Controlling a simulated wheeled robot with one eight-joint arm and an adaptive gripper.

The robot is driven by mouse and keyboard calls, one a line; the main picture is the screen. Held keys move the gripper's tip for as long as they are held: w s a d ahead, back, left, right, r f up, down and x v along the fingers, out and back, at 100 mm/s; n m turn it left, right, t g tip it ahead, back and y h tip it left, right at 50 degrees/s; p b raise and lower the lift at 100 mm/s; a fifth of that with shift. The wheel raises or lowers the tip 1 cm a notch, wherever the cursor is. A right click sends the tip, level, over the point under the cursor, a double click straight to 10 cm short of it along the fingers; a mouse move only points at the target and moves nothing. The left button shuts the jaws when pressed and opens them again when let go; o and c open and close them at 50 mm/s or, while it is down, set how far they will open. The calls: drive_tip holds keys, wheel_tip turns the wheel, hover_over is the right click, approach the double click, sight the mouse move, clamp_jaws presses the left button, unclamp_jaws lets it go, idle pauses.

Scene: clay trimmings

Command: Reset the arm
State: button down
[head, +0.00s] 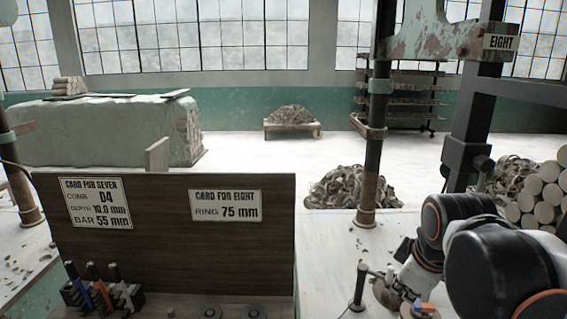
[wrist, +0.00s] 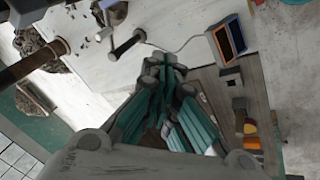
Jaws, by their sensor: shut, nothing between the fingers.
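My gripper (wrist: 166,72) shows in the wrist view with its teal-padded fingers drawn together and nothing between them. It hangs above the bench, clear of the things below as far as I can tell. In the head view my black, white and orange arm is folded at the lower right, and I cannot make out the fingertips there.
A dark board (head: 170,250) carries two cards, for seven (head: 96,204) and for eight (head: 226,206). Coloured-handled tools (head: 102,288) stand in a rack before it. A small metal post (head: 358,288) stands near my arm. Clay trimmings (head: 352,187) lie heaped behind.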

drive_tip(key=s+a+f+m+t, duration=0.2)
drive_tip(key=s+a+f+m, duration=0.1)
drive_tip(key=s+m, duration=0.6)
drive_tip(key=shift+a+f+y+b, duration=0.3)
drive_tip(key=shift+a+f+b, duration=0.1)
drive_tip(key=shift+f+b, duration=0.1)
drive_tip(key=shift+w, duration=0.1)
